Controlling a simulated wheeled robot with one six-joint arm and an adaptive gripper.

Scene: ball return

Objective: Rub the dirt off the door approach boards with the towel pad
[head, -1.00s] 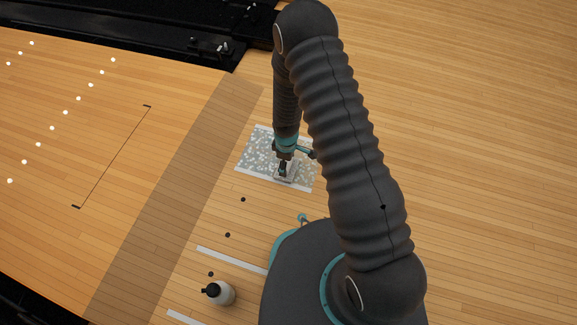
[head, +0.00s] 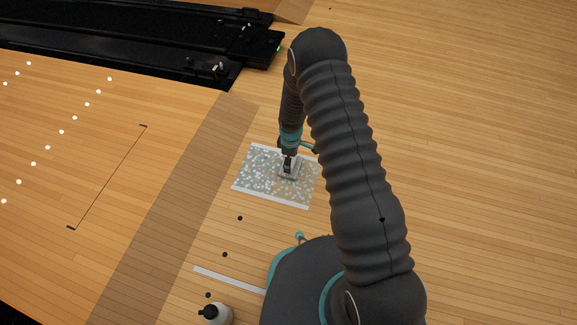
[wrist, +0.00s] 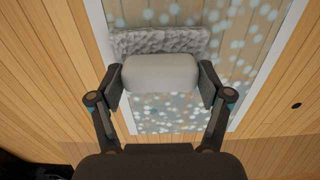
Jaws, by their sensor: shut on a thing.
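The door approach boards (head: 252,182) are a patch of floor edged by white strips and covered with pale speckled dirt. They also show in the wrist view (wrist: 150,12). The speckles lie thick on the left, and a barer wood-coloured area shows around the pad and to its right in the head view. My gripper (head: 288,164) is over the patch, shut on the towel pad's pale block (wrist: 161,76). The grey fluffy towel pad (wrist: 160,42) appears to lie flat on the boards. My arm hides part of the patch's right side in the head view.
A white bottle with a black cap (head: 216,314) stands at the bottom. Several dark dots and a white strip (head: 228,279) lie on the floor near my base. Black lane machinery (head: 130,50) is at the upper left. Open wooden floor extends right.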

